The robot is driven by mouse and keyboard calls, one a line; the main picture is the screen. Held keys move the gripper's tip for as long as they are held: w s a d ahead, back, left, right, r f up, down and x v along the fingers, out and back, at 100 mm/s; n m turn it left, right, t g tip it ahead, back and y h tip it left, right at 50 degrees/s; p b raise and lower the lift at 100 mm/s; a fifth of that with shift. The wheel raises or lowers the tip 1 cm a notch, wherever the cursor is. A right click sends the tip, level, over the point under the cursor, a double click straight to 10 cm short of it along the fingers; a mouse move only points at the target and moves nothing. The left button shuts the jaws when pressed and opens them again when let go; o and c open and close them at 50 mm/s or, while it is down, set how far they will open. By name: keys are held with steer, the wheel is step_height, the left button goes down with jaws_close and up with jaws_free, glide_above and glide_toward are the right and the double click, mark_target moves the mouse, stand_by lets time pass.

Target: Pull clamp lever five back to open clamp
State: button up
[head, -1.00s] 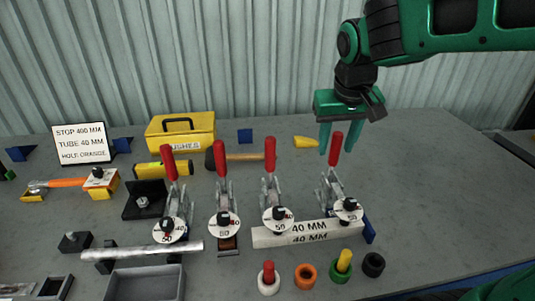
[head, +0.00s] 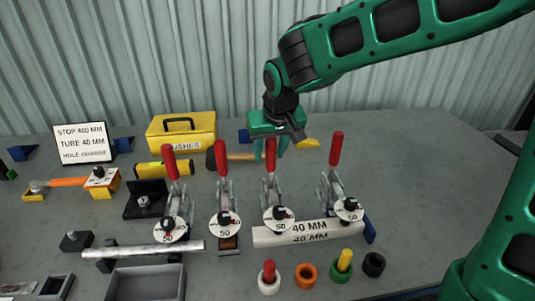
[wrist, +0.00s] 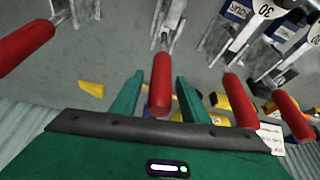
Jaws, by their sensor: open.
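Four toggle clamps with upright red levers stand in a row on the bench. In the head view they are the leftmost lever (head: 169,161), the second lever (head: 220,159), the third lever (head: 270,158) and the rightmost lever (head: 336,149). No number five shows on any of them. My gripper (head: 271,150) is open at the third lever's top. In the wrist view the third lever (wrist: 160,85) stands between the spread fingers of my gripper (wrist: 159,98), with a gap on each side. The rightmost lever (wrist: 26,48) is at the left there.
A 40 MM bar (head: 294,233) lies under the two right clamps. A yellow toolbox (head: 181,133), a hammer (head: 240,157) and a sign (head: 82,143) are behind and left. Coloured rings (head: 306,276) stand in front. The bench at right (head: 440,170) is clear.

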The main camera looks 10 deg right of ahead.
steer(key=shift+w+f, duration=0.2)
steer(key=shift+f, duration=0.35)
